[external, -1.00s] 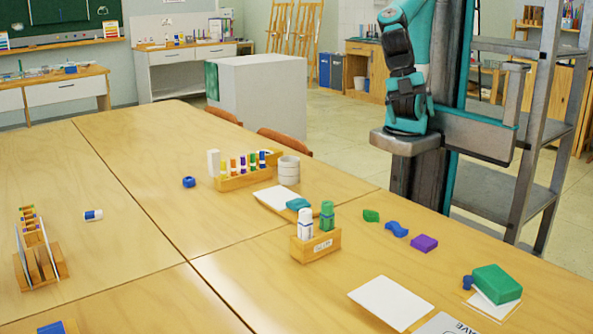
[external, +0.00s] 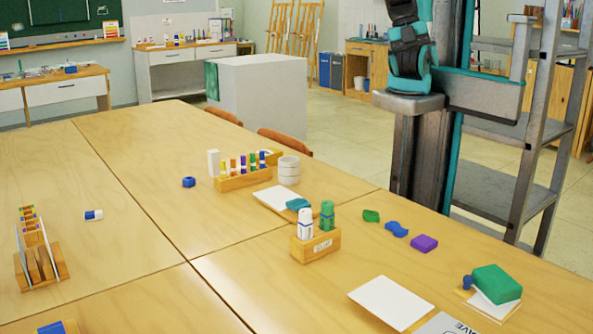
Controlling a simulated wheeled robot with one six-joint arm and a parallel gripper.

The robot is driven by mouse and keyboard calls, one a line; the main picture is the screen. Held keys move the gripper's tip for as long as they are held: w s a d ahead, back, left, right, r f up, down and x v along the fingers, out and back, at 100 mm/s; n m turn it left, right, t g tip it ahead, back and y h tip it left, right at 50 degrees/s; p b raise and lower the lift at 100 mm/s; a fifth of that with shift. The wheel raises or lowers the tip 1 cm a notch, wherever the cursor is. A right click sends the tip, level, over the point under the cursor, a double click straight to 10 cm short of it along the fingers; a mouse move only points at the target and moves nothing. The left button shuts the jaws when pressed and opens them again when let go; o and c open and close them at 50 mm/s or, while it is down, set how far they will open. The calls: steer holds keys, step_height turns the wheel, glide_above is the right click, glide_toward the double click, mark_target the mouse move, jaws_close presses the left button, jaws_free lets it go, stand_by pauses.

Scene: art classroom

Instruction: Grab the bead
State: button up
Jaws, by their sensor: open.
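No single object is clearly the bead. My gripper is not in view. My arm runs out of the top of the picture, and its base is beyond the table's right edge, apart from both blue pieces.
Green, blue and purple pieces (external: 424,243) lie at the right. The table's left middle is mostly clear.

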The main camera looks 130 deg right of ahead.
steer(key=c, duration=0.5)
steer(key=shift+o, duration=0.2)
steer(key=w+d+f+m+t+b, duration=0.1)
steer(key=w+d+m+b, duration=0.15)
steer(key=w+m, duration=0.4)
steer(key=w+d+f+m+t+b, duration=0.1)
steer(key=w+d+m, duration=0.25)
steer(key=w, duration=0.55)
steer(key=w+d+f+m+t+h+b, duration=0.1)
steer(key=w+d+f+m+b, duration=0.4)
steer(key=w+d+m, duration=0.85)
steer(key=w+d+f+m+h+b, duration=0.1)
steer(key=d+f+m, duration=0.4)
steer(key=d, duration=0.5)
steer(key=w+d+f+m+t+b, duration=0.15)
steer(key=d+f+m, duration=0.35)
steer(key=d, duration=0.5)
steer(key=w+d+f+m+h+b, duration=0.1)
steer(key=w+d+f+m, duration=0.15)
steer(key=d+m, duration=0.6)
steer(key=n, duration=0.1)
glide_toward(189, 182)
steer(key=f, duration=0.1)
steer(key=d+f, duration=0.1)
steer(key=shift+d+f, duration=0.25)
steer(key=shift+f, duration=0.15)
steer(key=shift+w+x, duration=0.1)
steer(key=shift+x, duration=1.4)
steer(key=shift+w+x, duration=0.15)
steer(key=shift+x, duration=1.3)
